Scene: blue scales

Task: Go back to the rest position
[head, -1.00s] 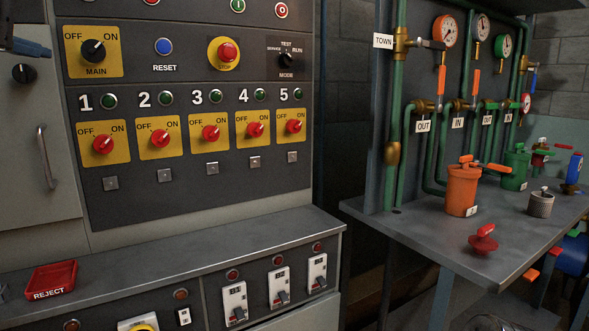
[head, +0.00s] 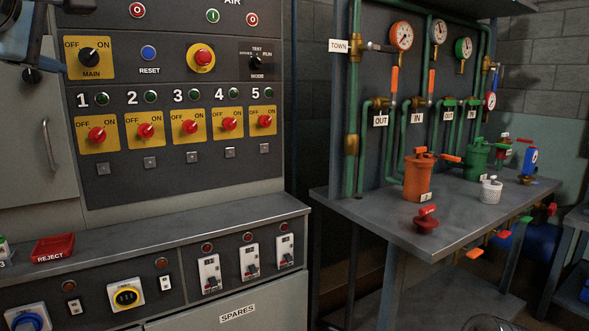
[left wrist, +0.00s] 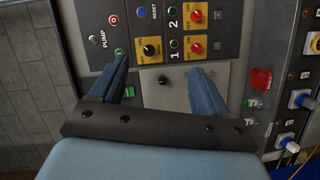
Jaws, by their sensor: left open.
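My left gripper (head: 36,42) shows only in part at the top left corner of the head view, in front of the grey cabinet beside the switch panel. In the left wrist view its two blue fingers (left wrist: 162,85) stand wide apart with nothing between them. Beyond them are the grey cabinet door with a black knob (left wrist: 163,81) and the dark switch panel (left wrist: 185,15). The fingers look clear of both. My right gripper is in neither view now.
The panel carries yellow-backed switches, including the main switch (head: 88,57). A ledge below holds a red reject tray (head: 53,248). At right, a metal bench (head: 385,222) bears an orange canister (head: 418,178), a green canister (head: 477,158) and a red valve handle (head: 426,219), below pipes and gauges.

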